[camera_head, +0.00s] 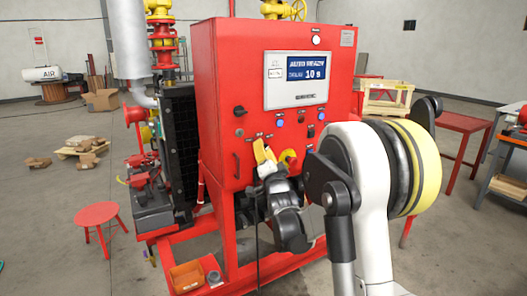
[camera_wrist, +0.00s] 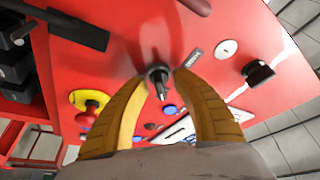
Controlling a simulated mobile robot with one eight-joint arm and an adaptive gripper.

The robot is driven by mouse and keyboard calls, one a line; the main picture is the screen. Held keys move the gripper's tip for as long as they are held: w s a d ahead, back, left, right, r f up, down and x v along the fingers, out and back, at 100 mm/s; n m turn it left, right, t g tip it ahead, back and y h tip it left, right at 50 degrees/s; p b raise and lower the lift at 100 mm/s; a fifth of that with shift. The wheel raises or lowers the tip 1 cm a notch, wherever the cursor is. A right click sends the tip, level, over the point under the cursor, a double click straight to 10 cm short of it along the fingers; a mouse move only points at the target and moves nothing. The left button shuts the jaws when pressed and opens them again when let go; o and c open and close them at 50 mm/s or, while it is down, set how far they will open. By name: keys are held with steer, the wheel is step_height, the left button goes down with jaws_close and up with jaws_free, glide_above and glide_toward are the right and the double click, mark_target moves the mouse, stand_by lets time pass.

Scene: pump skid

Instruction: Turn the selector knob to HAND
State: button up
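My gripper (camera_head: 265,152) is in front of the red cabinet's control panel, with its yellow fingers toward it. In the wrist view my gripper (camera_wrist: 163,80) is open, with one finger on either side of a dark selector knob (camera_wrist: 158,77) with a pointed lever. I see gaps beside the knob, so the fingers look apart from it. A small label plate (camera_wrist: 193,57) is beside the knob; its lettering is too small to read. In the head view my gripper hides the knob. I cannot tell which position it points to.
A red emergency stop on a yellow base (camera_wrist: 90,102) is close beside the fingers; its red part (camera_head: 289,156) shows in the head view. Another black knob (camera_wrist: 258,72), blue buttons (camera_head: 280,122) and a display (camera_head: 306,75) share the panel. A red stool (camera_head: 98,213) stands left.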

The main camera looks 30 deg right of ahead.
jaws_close()
steer(key=shift+s+r, duration=0.1)
steer(key=shift+n, duration=0.3)
steer(key=n+t+y+b, duration=0.1)
steer(key=n+y, duration=0.1)
steer(key=n, duration=0.2)
steer(key=n+y, duration=0.1)
steer(key=n, duration=0.2)
steer(key=n+t+y+b, duration=0.1)
steer(key=n+y, duration=0.1)
steer(key=n, duration=0.2)
steer(key=shift+d, duration=0.1)
steer(key=n+y, duration=0.2)
steer(key=n, duration=0.2)
steer(key=n+y, duration=0.3)
steer(key=n, duration=0.2)
steer(key=n+g+y+p, duration=0.1)
steer(key=n, duration=0.2)
steer(key=n+g+y+p, duration=0.1)
steer(key=n, duration=0.3)
steer(key=shift+y, duration=0.3)
steer(key=shift+n, duration=0.3)
